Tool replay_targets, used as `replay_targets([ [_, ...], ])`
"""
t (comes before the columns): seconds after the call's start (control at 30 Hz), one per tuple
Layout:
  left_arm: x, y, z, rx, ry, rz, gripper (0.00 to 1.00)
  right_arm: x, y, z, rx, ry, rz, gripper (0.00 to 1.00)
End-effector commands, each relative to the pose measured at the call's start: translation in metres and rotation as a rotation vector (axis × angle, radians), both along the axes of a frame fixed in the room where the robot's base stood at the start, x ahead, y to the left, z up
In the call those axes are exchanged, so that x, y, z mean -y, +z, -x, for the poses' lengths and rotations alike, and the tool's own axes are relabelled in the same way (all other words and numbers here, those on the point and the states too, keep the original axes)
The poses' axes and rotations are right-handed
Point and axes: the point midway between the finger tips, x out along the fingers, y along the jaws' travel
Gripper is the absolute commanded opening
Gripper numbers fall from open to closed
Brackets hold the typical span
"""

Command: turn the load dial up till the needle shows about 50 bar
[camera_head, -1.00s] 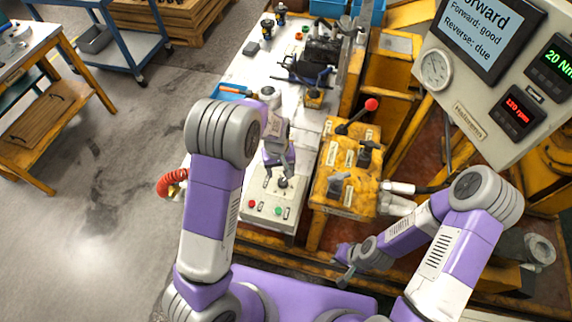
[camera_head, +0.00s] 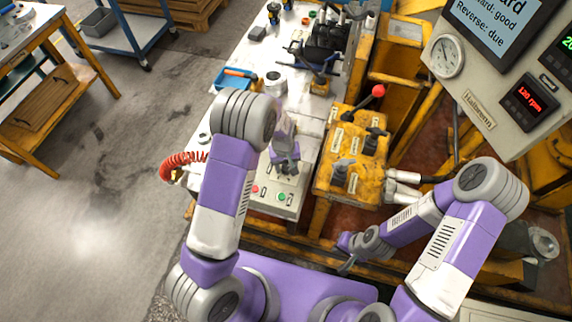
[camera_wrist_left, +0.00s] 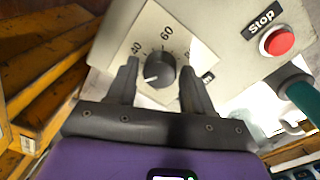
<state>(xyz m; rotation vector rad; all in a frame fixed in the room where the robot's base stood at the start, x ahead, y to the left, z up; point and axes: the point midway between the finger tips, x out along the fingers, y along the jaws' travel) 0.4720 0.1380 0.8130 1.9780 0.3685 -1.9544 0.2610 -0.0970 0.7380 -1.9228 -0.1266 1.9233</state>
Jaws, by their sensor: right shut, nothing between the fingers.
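The load dial (camera_wrist_left: 160,71) is a black knob with a white mark on a pale scale plate (camera_wrist_left: 150,30), where 40 and 60 can be read. My left gripper (camera_wrist_left: 162,85) is open, with one finger on each side of the dial and small gaps visible. In the head view my left gripper (camera_head: 286,166) is over the control box (camera_head: 262,205) and hides the dial. The round white gauge (camera_head: 448,56) is on the panel at upper right; its needle is too small to read surely. My right gripper (camera_head: 346,258) is shut and empty, away from the box.
A red Stop button (camera_wrist_left: 280,41) is beside the dial plate. A yellow valve block (camera_head: 350,170) with levers stands right of the box. A blue tray (camera_head: 233,80) and a metal cup (camera_head: 275,83) are behind. A red coiled hose (camera_head: 182,162) hangs at left.

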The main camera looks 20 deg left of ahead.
Motion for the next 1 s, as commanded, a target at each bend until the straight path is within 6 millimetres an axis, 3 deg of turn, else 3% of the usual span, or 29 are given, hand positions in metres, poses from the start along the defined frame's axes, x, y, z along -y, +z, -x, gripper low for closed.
replay_targets([
  [0.03,0.0000,0.0002,0.0000,0.000,0.000,0.000,0.43,0.0000,0.0000,0.0000,0.000,0.000,0.000,0.00],
  [0.27,0.0000,0.0002,0.0001,0.000,0.000,0.000,0.09,0.0000,0.0000,0.0000,0.000,0.000,0.000,0.00],
  [0.63,0.0000,-0.0002,-0.0002,0.000,-0.252,0.001,0.09,0.0000,-0.0060,0.0000,0.000,0.000,0.000,0.00],
  [0.9,-0.0001,0.0002,-0.0001,0.000,-0.264,0.000,0.09,0.0000,-0.0056,0.0000,0.000,0.000,0.000,0.00],
  [0.93,0.0000,0.0002,-0.0002,0.000,-0.263,0.000,0.40,0.0000,-0.0056,0.0000,0.000,0.000,0.000,0.00],
  [1.0,0.0000,0.0002,-0.0002,0.000,-0.263,0.000,0.51,0.0000,-0.0055,0.0000,0.000,0.000,0.000,0.00],
])
